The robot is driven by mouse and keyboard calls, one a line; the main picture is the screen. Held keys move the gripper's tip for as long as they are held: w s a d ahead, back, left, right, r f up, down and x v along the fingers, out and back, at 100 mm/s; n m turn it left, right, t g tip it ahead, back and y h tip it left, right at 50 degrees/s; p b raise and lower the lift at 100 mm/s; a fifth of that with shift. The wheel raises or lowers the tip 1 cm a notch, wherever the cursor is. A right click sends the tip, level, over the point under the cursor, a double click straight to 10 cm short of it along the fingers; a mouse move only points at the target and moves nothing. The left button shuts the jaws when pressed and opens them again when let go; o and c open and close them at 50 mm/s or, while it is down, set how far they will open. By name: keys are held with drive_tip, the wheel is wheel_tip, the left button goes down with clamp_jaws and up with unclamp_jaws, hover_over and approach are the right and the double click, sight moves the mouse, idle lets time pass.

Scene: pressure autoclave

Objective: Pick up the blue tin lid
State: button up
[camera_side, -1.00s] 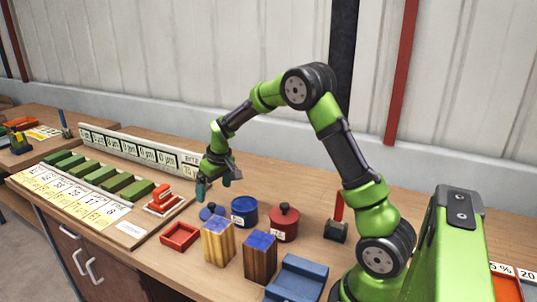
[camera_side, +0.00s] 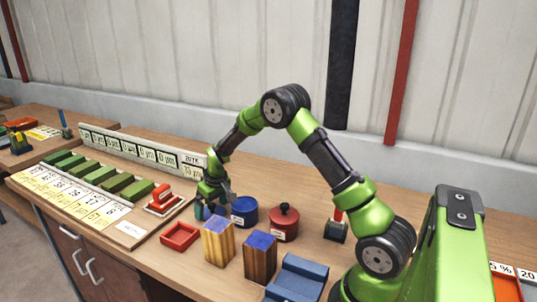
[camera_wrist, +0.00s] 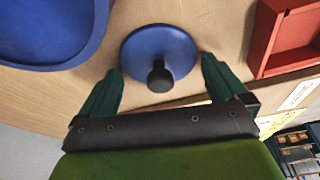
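The blue tin lid (camera_wrist: 160,47) is a round blue disc with a dark knob (camera_wrist: 160,77), lying on the wooden table in the wrist view. My gripper (camera_wrist: 158,72) is open, with one green finger on each side of the knob and lid. No finger visibly touches the lid. In the side view my gripper (camera_side: 213,204) is low over the lid's place and mostly hides the lid. The blue tin (camera_side: 244,211) stands open just right of the gripper; part of it also shows at the upper left of the wrist view (camera_wrist: 45,50).
A red tin (camera_side: 285,222) with its lid on stands right of the blue tin. A red tray (camera_side: 180,236) lies left of the gripper. Two wooden blocks with blue tops (camera_side: 218,245) (camera_side: 260,258) stand in front. A blue holder (camera_side: 297,279) lies nearer my base.

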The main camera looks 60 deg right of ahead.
drive_tip(key=c, duration=0.7)
drive_tip(key=shift+o, duration=0.2)
drive_tip(key=shift+r, duration=0.1)
drive_tip(key=shift+r, duration=0.3)
drive_tip(key=s+d+v, duration=0.1)
drive_tip(key=d+v, duration=0.2)
drive_tip(key=v, duration=1.1)
drive_tip(key=s, duration=0.6)
drive_tip(key=shift+a+f, duration=0.2)
drive_tip(key=shift+f, duration=3.4)
